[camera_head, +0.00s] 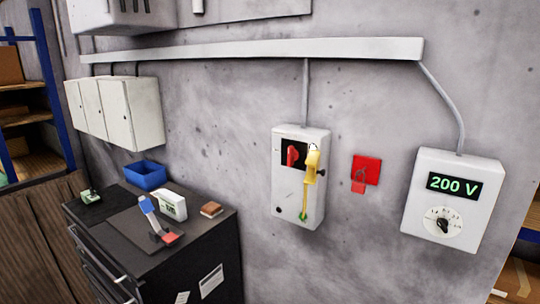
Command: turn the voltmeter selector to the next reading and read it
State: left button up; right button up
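The voltmeter (418,190) is a white box on the wall at the right. Its dark display (454,187) reads "200 V" in green digits. Below the display is the selector (443,225), a black knob on a round white dial with small marks around it. The marks are too small to read, so I cannot tell which one the knob points to. Nothing touches the knob. Neither of my grippers is in view.
Left of the voltmeter hang a red plate with a padlock (365,172) and a white switch box (286,185) with a red handle and yellow parts. A black cabinet (215,245) at lower left carries a blue bin (146,175) and tools.

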aim_at(443, 223)
jog(key=z, duration=1.25)
